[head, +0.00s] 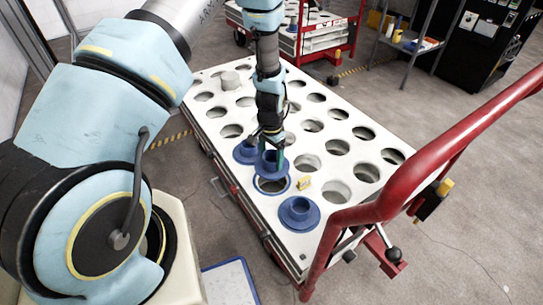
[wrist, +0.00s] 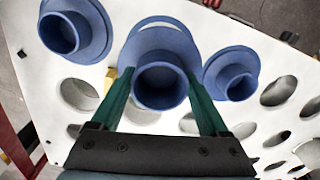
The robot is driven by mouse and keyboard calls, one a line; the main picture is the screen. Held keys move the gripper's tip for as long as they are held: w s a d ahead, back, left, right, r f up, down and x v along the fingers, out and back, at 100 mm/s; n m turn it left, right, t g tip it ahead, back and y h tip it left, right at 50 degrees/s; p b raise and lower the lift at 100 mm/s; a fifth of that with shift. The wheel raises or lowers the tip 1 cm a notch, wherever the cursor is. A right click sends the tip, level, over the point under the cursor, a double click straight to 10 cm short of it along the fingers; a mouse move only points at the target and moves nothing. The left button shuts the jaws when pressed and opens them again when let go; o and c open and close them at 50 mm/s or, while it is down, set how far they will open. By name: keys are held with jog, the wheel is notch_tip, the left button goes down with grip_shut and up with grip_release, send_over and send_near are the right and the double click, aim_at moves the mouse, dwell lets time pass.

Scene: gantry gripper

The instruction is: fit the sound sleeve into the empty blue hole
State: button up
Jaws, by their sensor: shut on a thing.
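My gripper (head: 271,141) is shut on a blue flanged sleeve (head: 269,165), upright as far as I can tell. In the wrist view the sleeve (wrist: 160,88) sits between the two green fingers, and no crack shows on it. The empty blue-ringed hole (head: 272,193) is in the white cart top, just nearer the camera than the held sleeve, which overlaps its far edge in the head view. Part of its blue ring (wrist: 163,20) shows beyond the sleeve in the wrist view. The sleeve appears above the top; the exact gap is unclear.
Two other blue sleeves stand in the top: one (head: 244,154) close left of the held sleeve, one (head: 299,212) nearer the camera. A small yellow tag (head: 303,184) is beside the empty hole. The white top (head: 325,173) has many plain holes. A red rail (head: 440,150) borders the right.

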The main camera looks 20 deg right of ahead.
aim_at(271, 173)
jog(key=shift+f+b, duration=1.3)
jog(key=shift+f, duration=0.95)
jog(key=shift+f+b, duration=1)
jog(key=shift+f, duration=0.65)
jog(key=o, duration=1.5)
notch_tip(271, 173, up, 11)
jog(key=shift+f, duration=0.1)
